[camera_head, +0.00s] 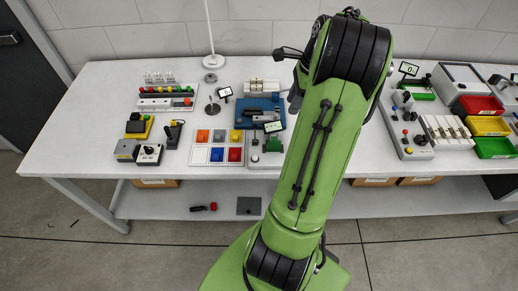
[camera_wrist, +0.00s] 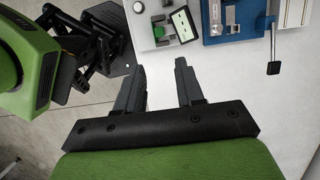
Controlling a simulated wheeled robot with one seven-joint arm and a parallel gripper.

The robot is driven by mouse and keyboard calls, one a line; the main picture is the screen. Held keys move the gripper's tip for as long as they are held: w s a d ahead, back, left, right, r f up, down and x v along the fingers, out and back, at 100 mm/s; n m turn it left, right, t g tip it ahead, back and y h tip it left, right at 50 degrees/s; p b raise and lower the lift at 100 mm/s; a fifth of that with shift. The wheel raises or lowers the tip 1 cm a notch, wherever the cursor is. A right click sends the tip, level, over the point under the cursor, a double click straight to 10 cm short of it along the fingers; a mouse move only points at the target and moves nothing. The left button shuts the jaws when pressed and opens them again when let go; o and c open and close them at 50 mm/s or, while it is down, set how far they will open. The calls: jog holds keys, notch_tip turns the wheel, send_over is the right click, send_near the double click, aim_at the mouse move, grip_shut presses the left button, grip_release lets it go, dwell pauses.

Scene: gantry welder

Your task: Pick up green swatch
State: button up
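A white board (camera_head: 226,164) on the table holds coloured squares: orange (camera_head: 202,136), grey, yellow (camera_head: 235,136), blue (camera_head: 216,155) and red (camera_head: 235,155). I cannot make out a green square on it. A small green part (camera_head: 272,145) sits on a light base right of the board, beside my arm. I cannot tell whether either is the green swatch. My gripper (camera_wrist: 160,65) is open and empty, pointing toward the table edge below that display. My arm hides it in the head view.
A blue device (camera_head: 263,107) stands behind the green part. Control boxes (camera_head: 149,154) sit at left. Red, yellow and green bins (camera_head: 494,148) stand at far right. A lower shelf (camera_head: 170,205) runs under the table.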

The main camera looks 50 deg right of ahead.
aim_at(274, 139)
jog(key=b+x, duration=0.4)
jog(key=x, duration=1.1)
jog(key=shift+a+f, duration=0.15)
jog(key=shift+f, duration=0.05)
jog(key=shift+r, duration=0.1)
grip_shut()
